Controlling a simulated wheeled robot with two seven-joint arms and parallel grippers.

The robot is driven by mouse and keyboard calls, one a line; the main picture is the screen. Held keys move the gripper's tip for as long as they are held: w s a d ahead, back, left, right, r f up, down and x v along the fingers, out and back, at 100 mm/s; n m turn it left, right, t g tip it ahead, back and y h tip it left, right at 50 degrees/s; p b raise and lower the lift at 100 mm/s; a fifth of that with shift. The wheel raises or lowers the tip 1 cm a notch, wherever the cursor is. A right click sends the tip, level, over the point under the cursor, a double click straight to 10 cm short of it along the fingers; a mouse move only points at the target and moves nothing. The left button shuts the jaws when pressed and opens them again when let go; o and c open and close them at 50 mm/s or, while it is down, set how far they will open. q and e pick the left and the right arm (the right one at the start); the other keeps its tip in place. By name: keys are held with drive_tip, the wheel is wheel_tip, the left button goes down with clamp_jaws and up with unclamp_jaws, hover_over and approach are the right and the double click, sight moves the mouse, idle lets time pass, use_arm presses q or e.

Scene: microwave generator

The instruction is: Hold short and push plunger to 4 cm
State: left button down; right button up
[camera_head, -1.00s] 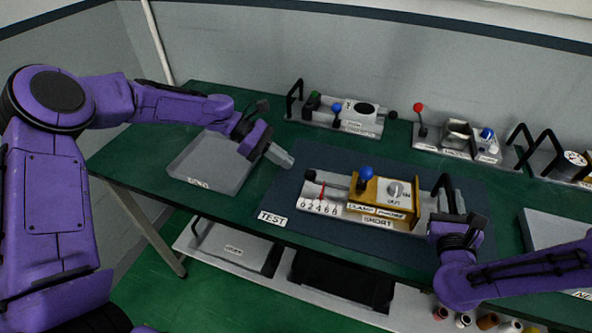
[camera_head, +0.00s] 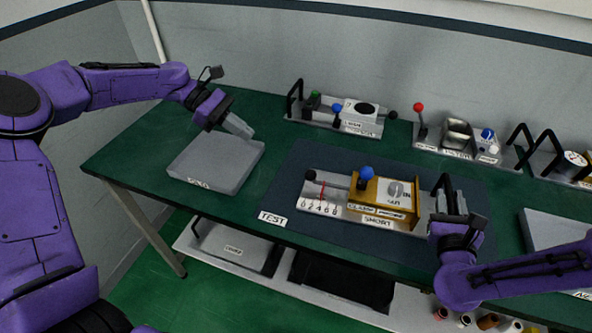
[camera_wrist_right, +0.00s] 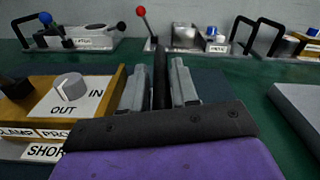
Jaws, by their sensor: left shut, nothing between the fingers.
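The short (camera_head: 385,223), a grey base with an ochre block and a label reading SHORT, sits on the dark blue TEST mat. Its plunger rod ends in a black knob (camera_head: 310,175) at the left, above a 0 to 8 scale (camera_head: 319,208). A red pointer (camera_head: 322,189) stands near the 4; the exact reading is too small to tell. A blue ball knob (camera_head: 366,173) and an IN/OUT dial (camera_head: 395,189) are on the block. My right gripper (camera_wrist_right: 160,85) is shut on the black handle (camera_wrist_right: 160,62) at the short's right end. My left gripper (camera_head: 250,134) is shut and empty, above the grey pad.
The grey pad (camera_head: 190,172) lies left of the mat (camera_head: 285,190). Another device with a blue knob (camera_head: 345,118) stands behind the mat. Further instruments (camera_head: 457,150) line the back right by the wall. A grey slab (camera_head: 545,232) lies at the right.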

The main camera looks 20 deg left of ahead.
drive_tip(key=shift+o, duration=1.2)
drive_tip(key=shift+w, duration=0.1)
